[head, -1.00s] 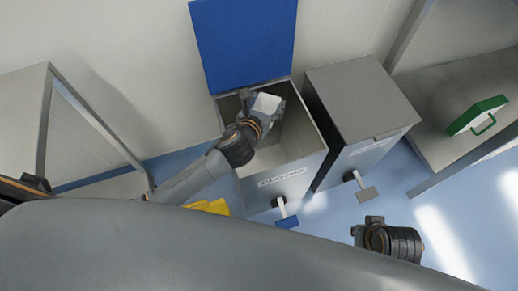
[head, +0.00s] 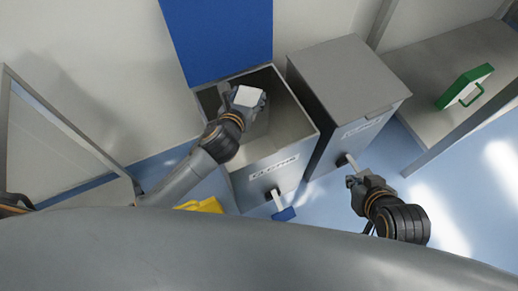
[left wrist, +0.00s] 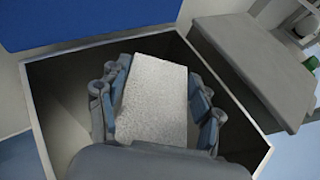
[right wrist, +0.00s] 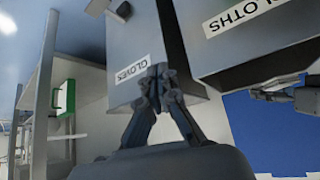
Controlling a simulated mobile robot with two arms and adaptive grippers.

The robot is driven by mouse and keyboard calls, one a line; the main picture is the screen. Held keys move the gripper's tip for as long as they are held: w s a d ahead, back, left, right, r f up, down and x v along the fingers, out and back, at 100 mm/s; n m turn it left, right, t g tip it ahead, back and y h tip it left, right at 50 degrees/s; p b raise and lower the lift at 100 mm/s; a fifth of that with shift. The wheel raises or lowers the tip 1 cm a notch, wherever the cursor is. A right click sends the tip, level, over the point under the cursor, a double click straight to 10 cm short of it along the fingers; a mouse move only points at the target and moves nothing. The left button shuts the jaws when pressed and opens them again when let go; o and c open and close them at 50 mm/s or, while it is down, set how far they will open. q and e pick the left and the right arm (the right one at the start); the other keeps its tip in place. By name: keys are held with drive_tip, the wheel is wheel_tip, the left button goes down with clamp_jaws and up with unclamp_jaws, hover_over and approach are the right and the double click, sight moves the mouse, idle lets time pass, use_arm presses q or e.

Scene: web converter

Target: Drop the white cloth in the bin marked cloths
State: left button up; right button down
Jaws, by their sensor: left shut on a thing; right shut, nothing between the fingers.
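The white cloth (head: 247,97) is a small flat block in the fingers of my left gripper (head: 246,101). My left gripper is shut on it, above the open top of the left bin. In the left wrist view the cloth (left wrist: 155,100) is framed by the bin's opening. This bin (head: 292,168) is grey, with its blue lid (head: 222,40) raised; its label reads CLOTHS in the right wrist view (right wrist: 237,14). My right gripper (head: 359,180) is shut and empty, low in front of the other bin.
A closed grey bin (head: 350,80), labelled GLOVES in the right wrist view (right wrist: 132,70), stands right beside the cloths bin. A green case (head: 465,87) lies on a shelf at right. Something yellow (head: 202,205) is at lower left.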

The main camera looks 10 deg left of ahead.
use_arm(q)
drive_tip(key=shift+f+b, duration=0.7)
drive_tip(key=shift+b, duration=0.15)
drive_tip(key=shift+f+b, duration=0.65)
drive_tip(key=shift+b, duration=0.25)
use_arm(e)
drive_tip(key=w+a+r+t+y, duration=0.1)
drive_tip(key=w+a+r+t, duration=0.1)
drive_tip(key=w+r+t, duration=0.3)
drive_tip(key=w+a+r+t+y, duration=0.1)
drive_tip(key=w+r+t, duration=0.3)
drive_tip(key=r, duration=0.5)
drive_tip(key=shift+w+a+n+t+y, duration=0.35)
drive_tip(key=shift+a+t, duration=0.25)
drive_tip(key=shift+a, duration=0.2)
use_arm(q)
drive_tip(key=o, duration=1.1)
use_arm(e)
drive_tip(key=shift+f, duration=0.1)
use_arm(q)
wheel_tip(320, 180, up, 10)
drive_tip(key=shift+f, duration=0.1)
